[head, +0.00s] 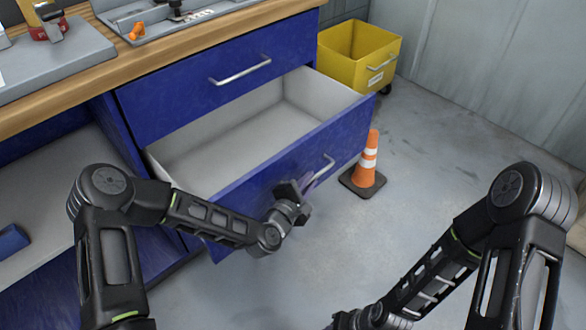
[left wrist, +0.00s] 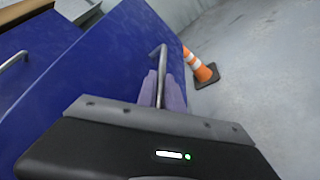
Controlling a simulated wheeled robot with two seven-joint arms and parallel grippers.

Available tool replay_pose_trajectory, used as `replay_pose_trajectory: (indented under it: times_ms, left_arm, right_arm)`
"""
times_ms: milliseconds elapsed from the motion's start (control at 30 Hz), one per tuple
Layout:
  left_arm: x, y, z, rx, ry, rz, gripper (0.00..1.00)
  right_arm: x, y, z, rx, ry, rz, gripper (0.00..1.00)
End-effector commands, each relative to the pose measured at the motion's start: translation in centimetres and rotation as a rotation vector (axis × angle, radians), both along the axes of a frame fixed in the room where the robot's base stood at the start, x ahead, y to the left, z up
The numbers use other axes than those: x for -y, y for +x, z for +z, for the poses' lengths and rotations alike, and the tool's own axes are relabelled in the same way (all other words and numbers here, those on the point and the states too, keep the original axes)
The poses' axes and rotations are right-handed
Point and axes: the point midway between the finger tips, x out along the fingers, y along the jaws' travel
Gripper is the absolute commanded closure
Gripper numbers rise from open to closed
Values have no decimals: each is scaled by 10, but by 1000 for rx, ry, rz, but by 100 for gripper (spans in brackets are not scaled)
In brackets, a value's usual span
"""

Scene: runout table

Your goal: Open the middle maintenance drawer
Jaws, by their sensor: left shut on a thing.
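The blue middle drawer (head: 290,162) is pulled well out below a closed blue top drawer (head: 190,95), and its pale grey inside is empty where it shows. My left gripper (head: 309,182) is at the drawer front, shut on its metal bar handle (head: 326,165). In the left wrist view, the purple-grey fingers (left wrist: 166,90) sit on both sides of the handle (left wrist: 160,62), against the blue front (left wrist: 95,65). My right gripper (head: 372,318) is low at the bottom edge, away from the drawer and partly cut off; its fingers are not clear.
An orange and white cone (head: 369,160) stands on the floor just right of the drawer front. A yellow bin (head: 345,58) is behind it. The wooden worktop (head: 85,72) holds trays and tools. Grey floor (head: 450,150) is clear at the right.

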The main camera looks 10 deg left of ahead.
Motion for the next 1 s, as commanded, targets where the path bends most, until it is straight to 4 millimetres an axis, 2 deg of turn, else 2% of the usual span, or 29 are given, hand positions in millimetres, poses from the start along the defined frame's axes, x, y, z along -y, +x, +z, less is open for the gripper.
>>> replay_pose_trajectory:
  times_ms: [133,467,500,733,1000]
  left_arm:
    - [9,-8,-1,-2,0,-2,100]
    - [10,-8,-1,-2,0,-1,100]
    - [10,-8,-1,-2,0,-1,88]
    - [10,-8,0,0,-1,0,69]
    - [9,-8,0,0,-1,1,67]
  right_arm:
    - [0,0,0,0,0,0,64]
    - [0,0,0,0,0,0,64]
    - [0,0,0,0,0,0,64]
    - [0,0,0,0,0,0,64]
    - [0,0,0,0,0,0,64]
